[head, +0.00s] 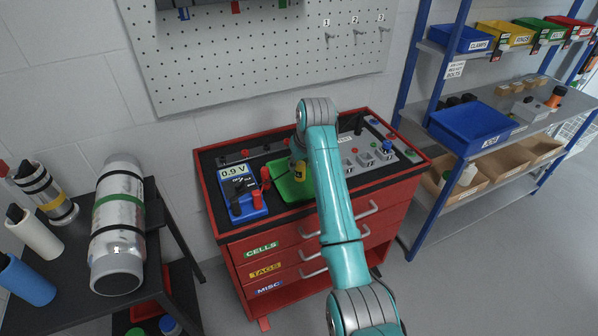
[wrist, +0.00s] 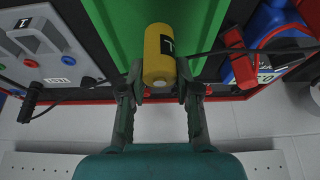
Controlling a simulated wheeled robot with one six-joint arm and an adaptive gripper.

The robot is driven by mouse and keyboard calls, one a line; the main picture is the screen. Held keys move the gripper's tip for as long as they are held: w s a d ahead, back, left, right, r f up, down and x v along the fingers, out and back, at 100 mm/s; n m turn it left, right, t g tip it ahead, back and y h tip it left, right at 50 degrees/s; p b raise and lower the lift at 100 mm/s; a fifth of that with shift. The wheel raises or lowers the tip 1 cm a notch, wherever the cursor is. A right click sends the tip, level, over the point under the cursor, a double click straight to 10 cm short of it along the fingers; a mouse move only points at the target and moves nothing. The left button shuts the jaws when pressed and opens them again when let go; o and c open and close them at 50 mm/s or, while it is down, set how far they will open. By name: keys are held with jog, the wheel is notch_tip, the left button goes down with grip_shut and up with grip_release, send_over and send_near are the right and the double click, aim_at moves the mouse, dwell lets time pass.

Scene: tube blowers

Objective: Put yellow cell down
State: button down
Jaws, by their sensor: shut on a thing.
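The yellow cell (wrist: 159,66) is a short cylinder with a dark label marked in white. In the wrist view my gripper (wrist: 159,90) is shut on it, with a finger on each side of its lower end. The green tray (wrist: 120,22) lies behind the cell in that view. My arm hides part of the tray. I cannot tell whether the cell touches the tray.
A blue meter reading 0.9 V (head: 238,190) with red and black clips stands left of the tray on the red tool cabinet (head: 262,231). Grey holders (head: 366,159) with buttons are to the right. A dark cable passes behind the cell in the wrist view.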

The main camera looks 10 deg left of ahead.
aim_at(300, 172)
jog(key=shift+f, duration=1.6)
jog(key=shift+f, duration=0.15)
jog(key=c, duration=0.8)
grip_release()
jog(key=v, duration=1.2)
